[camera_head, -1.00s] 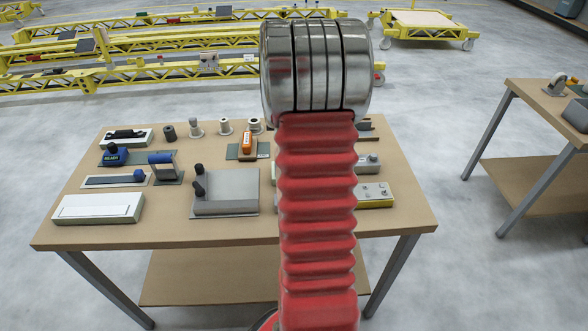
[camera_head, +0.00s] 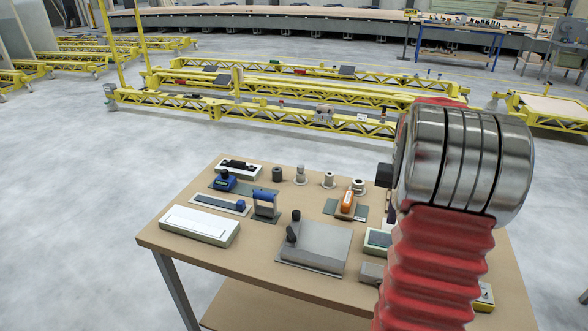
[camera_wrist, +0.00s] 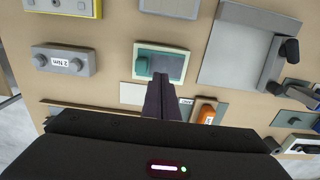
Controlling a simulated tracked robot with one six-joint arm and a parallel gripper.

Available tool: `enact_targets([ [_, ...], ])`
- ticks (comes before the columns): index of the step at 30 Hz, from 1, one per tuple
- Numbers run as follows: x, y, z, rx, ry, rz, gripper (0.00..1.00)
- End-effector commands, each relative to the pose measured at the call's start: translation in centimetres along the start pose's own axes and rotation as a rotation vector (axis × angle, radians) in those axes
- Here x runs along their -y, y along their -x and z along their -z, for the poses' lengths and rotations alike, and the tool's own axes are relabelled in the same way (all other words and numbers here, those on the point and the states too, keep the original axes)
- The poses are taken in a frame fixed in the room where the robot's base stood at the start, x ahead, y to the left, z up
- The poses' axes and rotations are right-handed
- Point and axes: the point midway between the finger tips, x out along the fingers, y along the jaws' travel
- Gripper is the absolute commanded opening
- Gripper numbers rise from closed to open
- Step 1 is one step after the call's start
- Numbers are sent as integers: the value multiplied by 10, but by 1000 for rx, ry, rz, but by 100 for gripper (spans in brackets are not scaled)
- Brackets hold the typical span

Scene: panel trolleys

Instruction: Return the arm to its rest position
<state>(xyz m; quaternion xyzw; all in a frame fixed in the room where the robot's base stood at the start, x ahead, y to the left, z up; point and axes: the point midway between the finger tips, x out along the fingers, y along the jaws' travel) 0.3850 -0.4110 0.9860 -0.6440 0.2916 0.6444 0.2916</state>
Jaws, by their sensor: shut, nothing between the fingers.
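My arm, with a red bellows sleeve and a silver ringed joint (camera_head: 470,160), rises at the right of the head view and covers the right part of the workbench (camera_head: 255,275). My gripper (camera_wrist: 162,84) shows in the wrist view as two dark fingers closed together, with nothing held. It points over the bench top, and its tips overlap a small green-faced tray (camera_wrist: 178,66) in the picture. I cannot tell its height above the bench. In the head view only a dark bit beside the silver joint shows; the fingers are hidden.
On the bench are a white box (camera_head: 200,225), a grey plate with a black knob (camera_head: 316,247), an orange tool (camera_head: 347,202), a blue tool (camera_head: 222,181) and several spools. A grey two-knob block (camera_wrist: 64,61) lies near my gripper. Yellow trolleys (camera_head: 270,95) stand beyond clear floor.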

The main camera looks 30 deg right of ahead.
Motion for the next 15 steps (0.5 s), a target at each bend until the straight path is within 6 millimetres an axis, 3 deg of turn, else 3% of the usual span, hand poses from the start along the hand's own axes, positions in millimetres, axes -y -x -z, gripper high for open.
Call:
enact_targets([
  [8, 0, -4, 0, -8, 1, 0, 0],
  [15, 4, -19, -30, 12, 11, 0, 0],
])
